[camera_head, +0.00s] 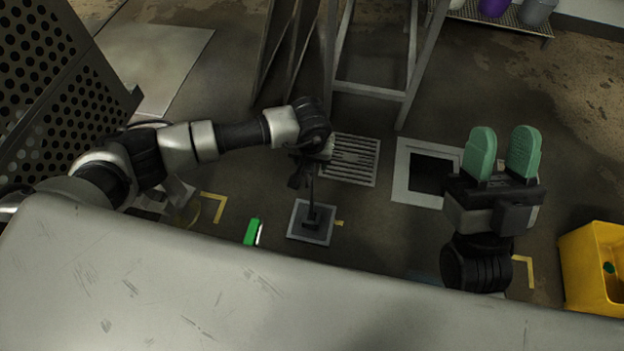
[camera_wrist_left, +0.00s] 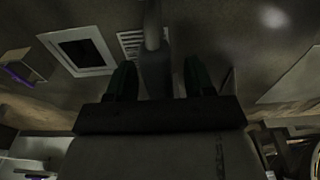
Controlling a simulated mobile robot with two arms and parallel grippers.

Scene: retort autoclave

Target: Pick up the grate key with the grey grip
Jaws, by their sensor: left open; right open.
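A thin dark upright key (camera_head: 312,195) stands in a dark holder on a grey square plate (camera_head: 298,233) on the floor. My left gripper (camera_head: 309,168) is pointed down over its upper end, and my wrist partly hides it. In the left wrist view a grey bar with a wider block (camera_wrist_left: 155,72) lies between the two dark green fingers of my left gripper (camera_wrist_left: 160,78), which are apart with a gap showing on the right. Whether this block is the grip is not clear. My right gripper (camera_head: 502,153) is open and empty, green fingers pointing up the picture.
A slotted floor grate (camera_head: 352,160) lies behind the plate. A pale frame around a dark square opening (camera_head: 402,190) is right of it. Metal stand legs (camera_head: 370,92) rise behind. A yellow bin (camera_head: 580,262) is at right. A scratched pale surface (camera_head: 160,285) fills the foreground.

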